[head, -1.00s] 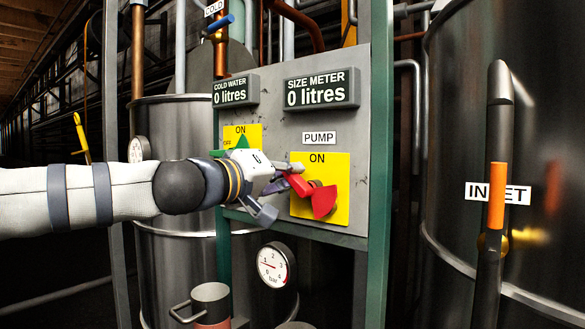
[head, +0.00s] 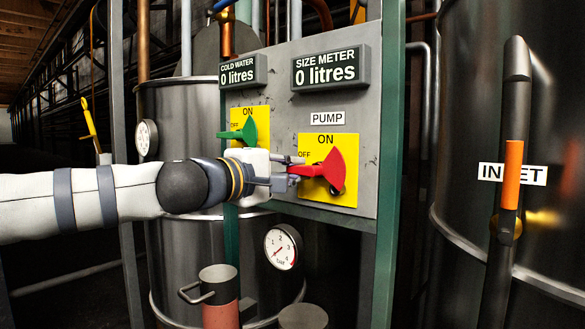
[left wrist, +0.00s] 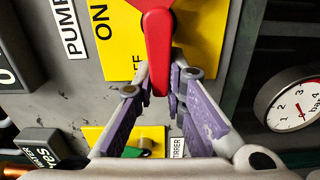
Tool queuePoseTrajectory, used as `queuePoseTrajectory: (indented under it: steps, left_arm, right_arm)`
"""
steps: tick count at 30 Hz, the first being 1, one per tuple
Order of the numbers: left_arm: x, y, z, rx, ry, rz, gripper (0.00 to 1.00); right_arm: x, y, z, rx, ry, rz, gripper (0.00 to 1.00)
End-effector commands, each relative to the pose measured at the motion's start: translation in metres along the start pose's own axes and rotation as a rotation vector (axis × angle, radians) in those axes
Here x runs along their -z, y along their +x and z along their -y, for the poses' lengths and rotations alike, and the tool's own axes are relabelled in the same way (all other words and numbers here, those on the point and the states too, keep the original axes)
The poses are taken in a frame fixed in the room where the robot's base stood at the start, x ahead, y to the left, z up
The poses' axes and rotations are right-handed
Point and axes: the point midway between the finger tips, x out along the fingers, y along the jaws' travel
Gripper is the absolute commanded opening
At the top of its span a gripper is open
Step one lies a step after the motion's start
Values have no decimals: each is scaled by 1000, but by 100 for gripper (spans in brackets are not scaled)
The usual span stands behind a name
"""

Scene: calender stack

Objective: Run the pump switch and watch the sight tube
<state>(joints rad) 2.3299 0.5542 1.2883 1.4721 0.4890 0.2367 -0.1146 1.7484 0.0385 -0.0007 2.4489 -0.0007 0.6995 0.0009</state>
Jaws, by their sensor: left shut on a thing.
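The red pump switch handle (head: 322,171) sits on a yellow plate (head: 344,198) under the PUMP label. Its narrow end points left, close to the OFF mark. My left gripper (head: 288,172) is shut on that narrow end; in the left wrist view the handle's tip (left wrist: 158,60) lies between the purple-padded fingers (left wrist: 165,85). The size meter (head: 331,69) above reads 0 litres. I cannot make out the sight tube. My right gripper is not in view.
A pressure gauge (head: 283,247) and a red-bottomed mug-like vessel (head: 218,284) are below. An orange-handled inlet valve (head: 512,175) stands right, before a large tank (head: 450,130).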

Motion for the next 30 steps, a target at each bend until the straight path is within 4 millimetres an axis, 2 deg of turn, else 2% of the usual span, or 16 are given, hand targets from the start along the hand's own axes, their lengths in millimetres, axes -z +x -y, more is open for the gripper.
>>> queuePoseTrajectory:
  steps: [18, 19, 21, 30]
  left_arm:
    - [-1, 0, -2, -4, -38, 2, 0]
    - [-1, 0, -2, -4, -38, 2, 16]
    - [-1, 0, -2, -4, -37, 2, 32]
    - [0, -1, 0, -2, -37, 0, 33]
  right_arm:
    - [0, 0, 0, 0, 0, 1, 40]
    - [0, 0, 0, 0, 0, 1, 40]
    - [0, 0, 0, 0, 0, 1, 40]
    - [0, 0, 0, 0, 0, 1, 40]
